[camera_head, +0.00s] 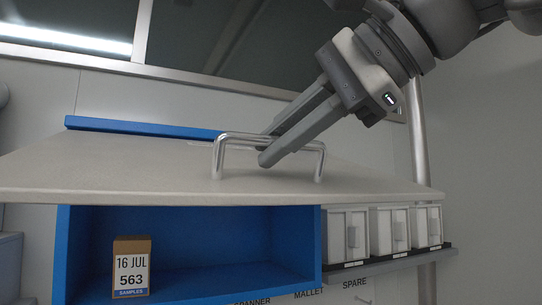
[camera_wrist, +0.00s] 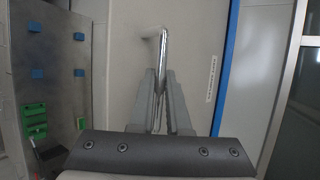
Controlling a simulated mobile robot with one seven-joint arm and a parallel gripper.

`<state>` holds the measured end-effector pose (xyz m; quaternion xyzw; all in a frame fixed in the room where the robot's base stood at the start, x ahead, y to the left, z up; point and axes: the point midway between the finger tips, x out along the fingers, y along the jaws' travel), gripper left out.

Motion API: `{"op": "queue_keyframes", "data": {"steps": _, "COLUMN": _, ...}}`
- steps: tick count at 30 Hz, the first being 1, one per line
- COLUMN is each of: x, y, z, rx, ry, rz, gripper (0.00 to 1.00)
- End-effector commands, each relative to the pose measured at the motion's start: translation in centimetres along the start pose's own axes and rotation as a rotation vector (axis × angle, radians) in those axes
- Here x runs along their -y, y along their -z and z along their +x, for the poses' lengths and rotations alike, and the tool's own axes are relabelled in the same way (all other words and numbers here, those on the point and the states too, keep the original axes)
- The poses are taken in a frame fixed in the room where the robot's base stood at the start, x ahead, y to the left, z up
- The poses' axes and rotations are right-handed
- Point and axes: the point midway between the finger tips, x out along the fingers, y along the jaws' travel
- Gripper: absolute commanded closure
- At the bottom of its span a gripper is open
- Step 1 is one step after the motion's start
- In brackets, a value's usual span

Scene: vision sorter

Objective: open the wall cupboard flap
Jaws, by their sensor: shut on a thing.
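The cupboard flap (camera_head: 120,168) is a pale grey panel, raised and tilted above the blue cupboard box (camera_head: 215,255), whose front stands open below it. A chrome bar handle (camera_head: 225,150) is fixed to the flap. My gripper (camera_head: 268,150) reaches down from the upper right and is shut on the handle bar. In the wrist view the handle (camera_wrist: 162,45) runs between my two fingers (camera_wrist: 160,100), and the flap face (camera_wrist: 190,60) fills the middle.
A box marked "16 JUL 563 SAMPLES" (camera_head: 131,268) stands inside the cupboard at the left. Several white bins (camera_head: 390,230) sit on a shelf at the right. A grey post (camera_head: 421,150) stands behind them. Green holders (camera_wrist: 34,120) show in the wrist view.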

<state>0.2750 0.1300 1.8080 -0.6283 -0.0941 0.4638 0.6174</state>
Motion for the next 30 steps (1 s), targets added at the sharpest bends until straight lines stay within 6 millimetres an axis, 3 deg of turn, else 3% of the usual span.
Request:
{"op": "queue_keyframes", "data": {"steps": 25, "x": 1.12, "y": -0.25, "z": -0.68, "rx": 0.0, "ry": -0.046, "rz": 0.02, "gripper": 1.0}}
{"op": "queue_keyframes", "data": {"steps": 26, "x": 1.12, "y": -0.25, "z": -0.68, "rx": 0.0, "ry": -0.046, "rz": 0.02, "gripper": 0.82}}
{"op": "queue_keyframes", "data": {"steps": 30, "x": 1.1, "y": -0.27, "z": -0.69, "rx": 0.0, "ry": -0.047, "rz": 0.02, "gripper": 0.56}}
